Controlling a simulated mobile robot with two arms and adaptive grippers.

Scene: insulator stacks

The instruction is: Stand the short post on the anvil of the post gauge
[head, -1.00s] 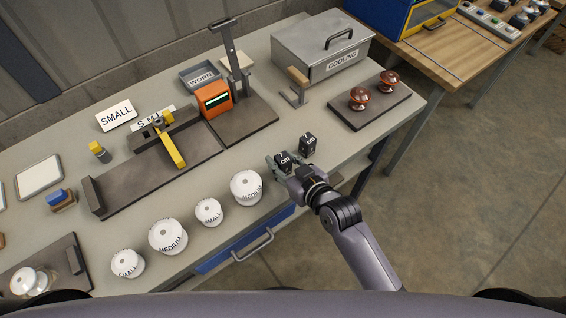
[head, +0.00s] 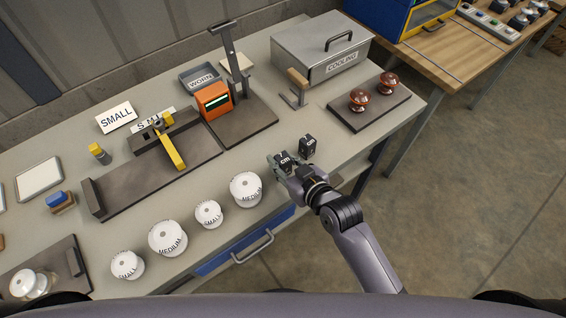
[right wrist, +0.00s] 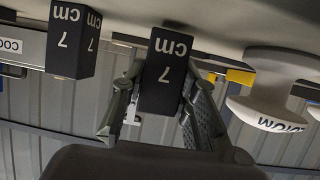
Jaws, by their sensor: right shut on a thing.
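My right gripper (head: 281,167) is shut on a black block marked 7 cm (head: 286,160), near the table's front edge. In the right wrist view this block (right wrist: 162,75) sits between the two fingers. A second black block, also marked 7 cm (head: 308,146), stands just beyond it and is free; it also shows in the right wrist view (right wrist: 73,40). I cannot tell which item the task calls the short post. The apparent post gauge, with an orange display (head: 214,99) and a tall upright (head: 236,65), stands on a dark base (head: 250,123). Its anvil is not clearly visible. My left gripper is not in view.
White insulators (head: 168,237) line the front edge. A yellow-levered fixture (head: 170,148) lies left of the gauge. A cooling box (head: 320,50), a wooden-handled stand (head: 297,82) and a plate (head: 398,105) with two brown insulators are at right. Bare table lies between the blocks and gauge.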

